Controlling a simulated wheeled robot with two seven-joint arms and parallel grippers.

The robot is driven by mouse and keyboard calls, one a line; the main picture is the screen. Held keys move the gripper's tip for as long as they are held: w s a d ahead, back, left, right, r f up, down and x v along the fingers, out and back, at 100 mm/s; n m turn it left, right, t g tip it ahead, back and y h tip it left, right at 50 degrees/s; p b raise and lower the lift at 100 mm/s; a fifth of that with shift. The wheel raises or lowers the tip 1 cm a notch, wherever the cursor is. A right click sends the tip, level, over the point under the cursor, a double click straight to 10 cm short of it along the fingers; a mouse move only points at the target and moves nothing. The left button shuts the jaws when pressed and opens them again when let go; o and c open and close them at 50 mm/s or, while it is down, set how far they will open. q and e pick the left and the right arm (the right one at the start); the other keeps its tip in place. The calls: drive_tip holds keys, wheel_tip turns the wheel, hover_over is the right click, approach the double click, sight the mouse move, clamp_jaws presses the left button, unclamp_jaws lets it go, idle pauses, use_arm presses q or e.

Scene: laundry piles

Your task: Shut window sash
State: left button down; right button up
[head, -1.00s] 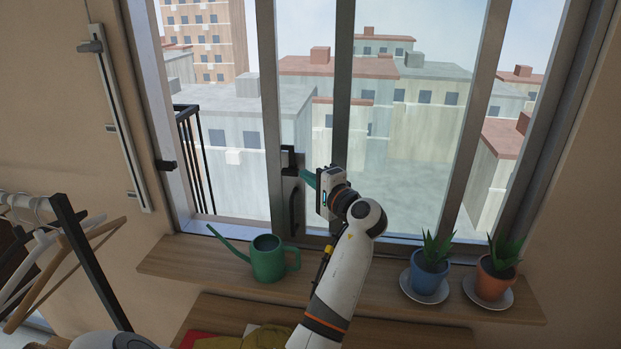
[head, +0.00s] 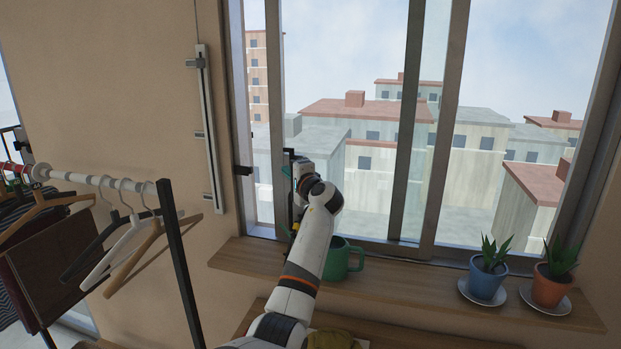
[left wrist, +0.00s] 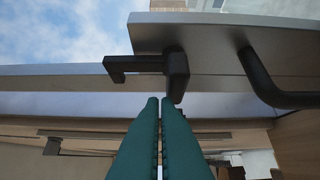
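The grey-framed window sash (head: 274,75) stands a short way from the left jamb (head: 238,100), with a narrow strip of outdoors between them. My left gripper (head: 289,172) is at the sash's left upright, beside its black latch. In the left wrist view the teal fingers (left wrist: 160,102) are together with nothing between them. Their tips are close to the black latch (left wrist: 176,72) on the sash edge (left wrist: 205,38); I cannot tell whether they touch. The black pull handle (left wrist: 265,80) is to the right there. My right gripper is out of view.
A green watering can (head: 342,262) stands on the wooden sill (head: 400,293), partly behind my left forearm. Two potted plants, blue (head: 486,284) and orange (head: 552,288), stand at the right. A clothes rack (head: 178,255) with hangers is at the left.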

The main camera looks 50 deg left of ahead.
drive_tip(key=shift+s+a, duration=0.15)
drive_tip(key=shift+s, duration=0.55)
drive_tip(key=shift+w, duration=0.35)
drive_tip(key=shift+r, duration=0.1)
